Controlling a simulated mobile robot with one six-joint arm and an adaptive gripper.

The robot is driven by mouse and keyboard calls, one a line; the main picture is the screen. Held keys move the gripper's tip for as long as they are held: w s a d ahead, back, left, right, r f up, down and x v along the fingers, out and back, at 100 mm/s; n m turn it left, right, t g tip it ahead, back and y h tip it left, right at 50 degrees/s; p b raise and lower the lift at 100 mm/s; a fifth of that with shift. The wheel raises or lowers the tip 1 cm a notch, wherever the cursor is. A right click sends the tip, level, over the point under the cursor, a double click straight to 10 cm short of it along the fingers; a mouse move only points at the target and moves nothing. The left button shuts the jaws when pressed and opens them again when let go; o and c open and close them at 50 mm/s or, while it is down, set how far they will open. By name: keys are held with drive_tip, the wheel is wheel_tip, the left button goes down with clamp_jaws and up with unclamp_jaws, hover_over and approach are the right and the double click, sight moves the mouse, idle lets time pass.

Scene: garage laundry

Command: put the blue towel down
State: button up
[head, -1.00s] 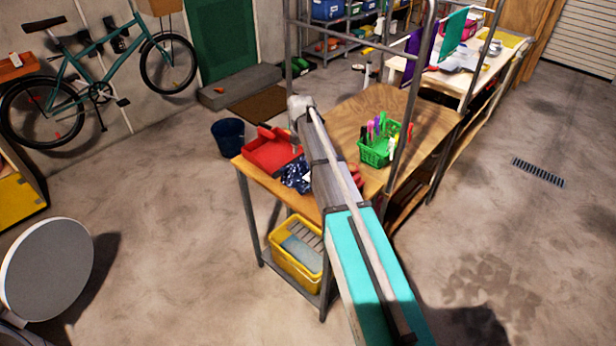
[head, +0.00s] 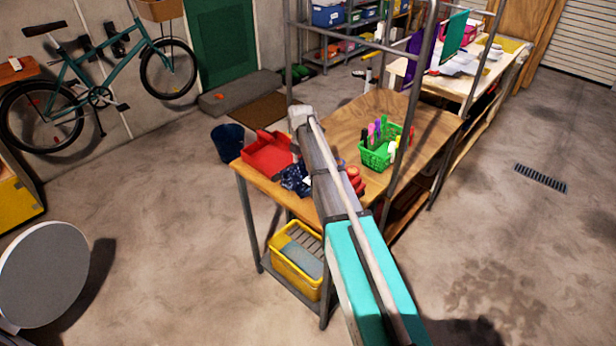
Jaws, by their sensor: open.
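A crumpled dark blue cloth with a pale pattern (head: 295,178) lies on the wooden workbench (head: 365,117), just right of a red tray (head: 268,156). It looks like the blue towel, and my arm covers part of it. My arm reaches over the bench from the lower right. My gripper does not show; it may be hidden behind the arm. I cannot see whether anything touches the cloth.
A green basket of markers (head: 375,158) and red items (head: 355,180) stand right of my arm. Metal posts (head: 408,110) rise from the bench. A yellow bin (head: 297,280) sits on the lower shelf. A dark blue bucket (head: 228,142) stands left on open floor.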

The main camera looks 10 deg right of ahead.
sight(305, 180)
clamp_jaws()
drive_tip(key=shift+r, duration=0.2)
idle(0.5)
wheel_tip(305, 180, up, 2)
drive_tip(key=shift+r+p, duration=0.1)
drive_tip(key=shift+p, duration=1.15)
drive_tip(key=s+r+p, duration=1)
drive_tip(key=s, duration=0.4)
drive_tip(key=shift+r, duration=0.2)
drive_tip(key=shift+d, duration=0.1)
